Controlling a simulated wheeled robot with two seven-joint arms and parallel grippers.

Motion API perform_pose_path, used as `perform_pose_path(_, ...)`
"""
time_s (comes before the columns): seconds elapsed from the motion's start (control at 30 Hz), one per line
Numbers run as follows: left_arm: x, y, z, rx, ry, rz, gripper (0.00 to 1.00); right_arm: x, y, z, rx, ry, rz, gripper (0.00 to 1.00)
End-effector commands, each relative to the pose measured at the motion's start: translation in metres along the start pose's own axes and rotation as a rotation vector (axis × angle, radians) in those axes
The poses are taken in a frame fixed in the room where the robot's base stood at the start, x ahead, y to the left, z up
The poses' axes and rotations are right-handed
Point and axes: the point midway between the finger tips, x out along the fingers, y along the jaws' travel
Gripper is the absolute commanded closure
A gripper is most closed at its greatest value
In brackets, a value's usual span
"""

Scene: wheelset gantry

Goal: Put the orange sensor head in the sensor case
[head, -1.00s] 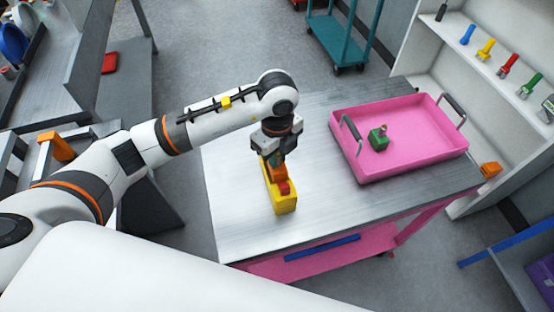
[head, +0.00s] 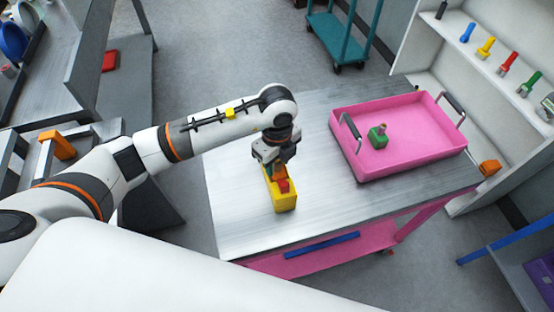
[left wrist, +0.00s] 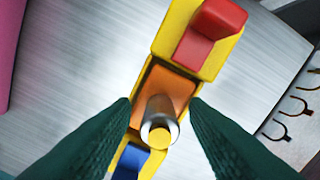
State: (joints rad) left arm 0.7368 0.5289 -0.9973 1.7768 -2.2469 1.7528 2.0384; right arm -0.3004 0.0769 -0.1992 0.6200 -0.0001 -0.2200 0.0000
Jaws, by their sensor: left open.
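The yellow sensor case (head: 286,204) stands on the metal table top. In the left wrist view the case (left wrist: 222,58) has a row of compartments. The orange sensor head (left wrist: 166,88), with a round metal stem and yellow tip, sits in the middle compartment, between a red one (left wrist: 208,32) and a blue one (left wrist: 142,160). My left gripper (left wrist: 160,106) is open, its dark green fingers on either side of the stem with gaps visible. In the head view my left gripper (head: 277,163) is directly over the case and partly hides the orange head. My right gripper is not in view.
A pink tray (head: 402,160) with dark handles stands to the right on the table, with a green sensor head (head: 378,138) in it. A white shelf (head: 470,30) with coloured tools stands behind at the right. The table left of the case is clear.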

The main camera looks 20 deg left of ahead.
Motion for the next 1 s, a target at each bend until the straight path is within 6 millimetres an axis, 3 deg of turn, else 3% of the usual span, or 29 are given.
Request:
perform_pose_path(0.1,-0.006,0.0,0.0,0.0,0.0,0.001,0.59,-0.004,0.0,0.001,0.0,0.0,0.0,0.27)
perform_pose_path(0.23,-0.02,0.002,-0.001,0.0,0.001,0.006,0.59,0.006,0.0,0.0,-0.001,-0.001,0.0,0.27)
perform_pose_path(0.67,-0.109,0.001,-0.001,0.002,0.004,0.004,0.59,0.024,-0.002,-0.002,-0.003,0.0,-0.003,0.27)
perform_pose_path(1.0,-0.123,0.0,0.0,0.0,0.001,0.0,0.59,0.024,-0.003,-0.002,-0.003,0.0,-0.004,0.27)
